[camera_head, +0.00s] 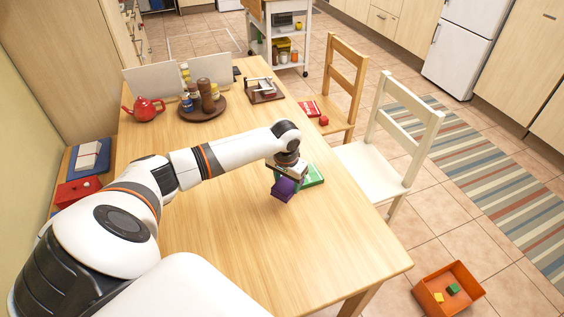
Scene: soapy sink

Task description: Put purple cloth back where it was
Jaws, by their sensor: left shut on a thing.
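My left arm reaches in from the left over the wooden table. My left gripper (286,176) is near the table's middle, pointing down, and is shut on the purple cloth (283,190). The cloth shows as a small dark purple bundle below the fingers. I cannot tell whether its lower edge touches the table. A green thing (314,177) lies on the table just right of the gripper and is partly hidden by it. My right gripper is not in view.
The wooden table (235,245) is bare in front. At its far end are a red teapot (146,109), a round tray (188,115) with several jars, and a napkin holder (264,91). Chairs stand along the right side. An orange box (447,287) is on the floor.

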